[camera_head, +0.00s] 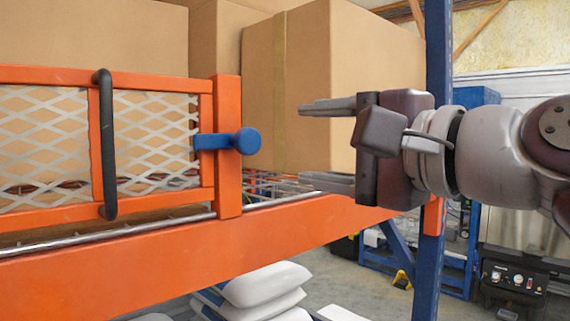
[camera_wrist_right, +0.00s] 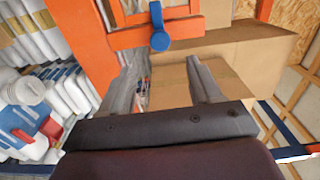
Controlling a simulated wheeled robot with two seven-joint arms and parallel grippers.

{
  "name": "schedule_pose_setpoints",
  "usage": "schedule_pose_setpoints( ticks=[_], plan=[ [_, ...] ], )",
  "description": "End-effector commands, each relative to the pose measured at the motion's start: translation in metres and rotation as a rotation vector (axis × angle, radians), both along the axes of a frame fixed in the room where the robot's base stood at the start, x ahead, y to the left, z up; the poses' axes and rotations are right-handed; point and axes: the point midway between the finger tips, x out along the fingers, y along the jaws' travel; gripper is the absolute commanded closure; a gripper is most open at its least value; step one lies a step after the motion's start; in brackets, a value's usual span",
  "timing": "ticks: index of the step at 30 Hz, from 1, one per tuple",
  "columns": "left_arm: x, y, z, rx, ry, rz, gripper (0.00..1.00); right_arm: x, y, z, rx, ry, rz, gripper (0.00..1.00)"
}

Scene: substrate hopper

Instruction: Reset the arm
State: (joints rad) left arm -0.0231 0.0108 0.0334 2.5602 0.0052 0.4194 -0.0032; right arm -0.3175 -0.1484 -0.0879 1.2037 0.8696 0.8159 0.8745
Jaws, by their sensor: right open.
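My right gripper (camera_head: 328,144) reaches in from the right in the head view, in front of the tall cardboard box on the orange rack. Its two fingers are wide apart with nothing between them. In the right wrist view the open fingers (camera_wrist_right: 165,82) point toward the rack and a box (camera_wrist_right: 205,75). A blue latch knob (camera_head: 246,141) on the orange gate post is left of the fingertips and apart from them; it also shows in the right wrist view (camera_wrist_right: 160,41). My left gripper is in neither view.
An orange mesh gate (camera_head: 150,130) with a black handle (camera_head: 105,145) stands at the left. An orange beam (camera_head: 190,262) runs below it. A blue upright (camera_head: 436,60) rises behind my right arm. White sacks (camera_head: 266,284) lie below the beam. Cardboard boxes (camera_head: 285,90) fill the shelf.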

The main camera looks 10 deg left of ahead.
Motion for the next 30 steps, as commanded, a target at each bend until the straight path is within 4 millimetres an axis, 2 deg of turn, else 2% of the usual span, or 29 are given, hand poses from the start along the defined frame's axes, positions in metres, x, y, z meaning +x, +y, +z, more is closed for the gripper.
schedule_pose_setpoints(
  ticks=[4,15,17,18,20,23,24,25,26,27,29,30],
  plan=[
    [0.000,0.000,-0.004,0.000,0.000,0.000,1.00,-0.006,-0.007,-0.001,-0.001,0.000,0.000,0.36],
    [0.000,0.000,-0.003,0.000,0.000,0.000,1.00,-0.006,-0.007,0.000,-0.005,-0.003,0.001,0.36],
    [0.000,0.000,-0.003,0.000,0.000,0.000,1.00,-0.005,-0.008,0.002,-0.029,-0.046,-0.007,0.36],
    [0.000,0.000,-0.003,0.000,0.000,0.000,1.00,0.004,-0.012,-0.003,-0.090,-0.106,-0.042,0.36],
    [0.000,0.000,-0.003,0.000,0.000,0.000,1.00,0.028,-0.016,-0.035,-0.213,-0.137,-0.096,0.36],
    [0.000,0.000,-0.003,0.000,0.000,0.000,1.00,0.073,-0.029,-0.118,-0.473,-0.132,-0.159,0.36],
    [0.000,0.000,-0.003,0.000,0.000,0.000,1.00,0.088,-0.037,-0.157,-0.586,-0.120,-0.171,0.36],
    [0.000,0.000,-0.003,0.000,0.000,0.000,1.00,0.097,-0.044,-0.187,-0.671,-0.107,-0.173,0.36],
    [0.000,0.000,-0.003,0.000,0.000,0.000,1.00,0.104,-0.052,-0.217,-0.754,-0.093,-0.168,0.36],
    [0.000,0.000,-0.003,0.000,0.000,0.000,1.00,0.109,-0.063,-0.257,-0.861,-0.070,-0.154,0.36],
    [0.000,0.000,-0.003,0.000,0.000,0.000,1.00,0.110,-0.082,-0.317,-1.018,-0.034,-0.112,0.36],
    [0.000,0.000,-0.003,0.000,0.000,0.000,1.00,0.106,-0.096,-0.358,-1.117,-0.004,-0.072,0.36]
  ],
)
